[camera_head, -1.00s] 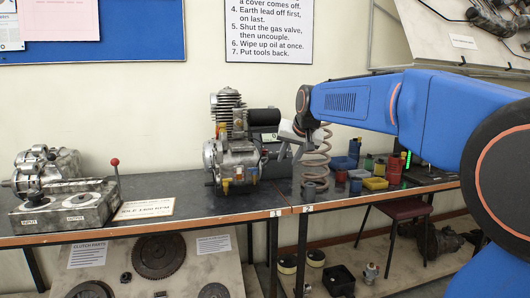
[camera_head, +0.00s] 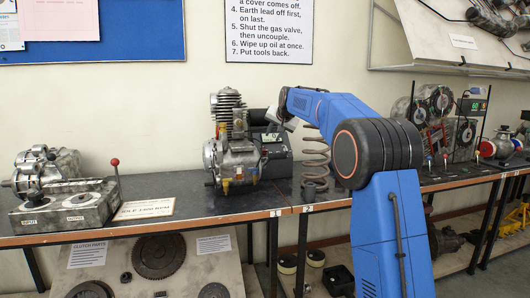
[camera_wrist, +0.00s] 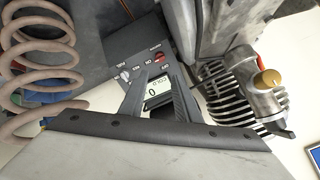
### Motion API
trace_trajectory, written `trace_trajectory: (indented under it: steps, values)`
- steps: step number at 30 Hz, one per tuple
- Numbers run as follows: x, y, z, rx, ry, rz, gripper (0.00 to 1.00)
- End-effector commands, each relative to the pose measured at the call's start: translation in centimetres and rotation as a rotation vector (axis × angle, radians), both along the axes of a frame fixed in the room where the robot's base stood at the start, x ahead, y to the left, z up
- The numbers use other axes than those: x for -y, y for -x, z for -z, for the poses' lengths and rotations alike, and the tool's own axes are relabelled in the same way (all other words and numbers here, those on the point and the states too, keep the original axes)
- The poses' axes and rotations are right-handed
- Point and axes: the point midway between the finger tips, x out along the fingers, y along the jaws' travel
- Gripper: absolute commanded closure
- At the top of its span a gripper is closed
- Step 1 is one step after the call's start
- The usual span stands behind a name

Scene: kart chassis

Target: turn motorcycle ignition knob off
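A dark grey control box (camera_head: 276,148) stands on the bench at the right of the motorcycle engine (camera_head: 238,160). The box (camera_wrist: 120,42) also shows in the wrist view, with a lit display (camera_wrist: 158,90), a small red part (camera_wrist: 161,58) and a small pale knob (camera_wrist: 124,75), with small lettering that I cannot read surely. I cannot tell the knob's setting. My gripper (camera_wrist: 160,76) is open and empty, its dark fingers on either side of the display. The knob is just left of the left finger.
A coil spring (camera_head: 317,158) stands close right of the box and shows at the wrist view's left. A gearbox unit (camera_head: 65,200) with a red-knobbed lever is at the bench's left. The bench between gearbox and engine is mostly clear.

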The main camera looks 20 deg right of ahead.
Motion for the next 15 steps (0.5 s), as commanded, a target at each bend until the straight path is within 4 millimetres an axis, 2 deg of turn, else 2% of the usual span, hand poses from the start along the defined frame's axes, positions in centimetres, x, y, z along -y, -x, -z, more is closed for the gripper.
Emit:
trace_trajectory:
  steps: [5,15]
  values:
    - [-0.1,-1.5,1.2,-0.001,0.000,0.000,0.70]
    - [-0.2,-6.0,5.1,-0.003,0.001,0.000,0.70]
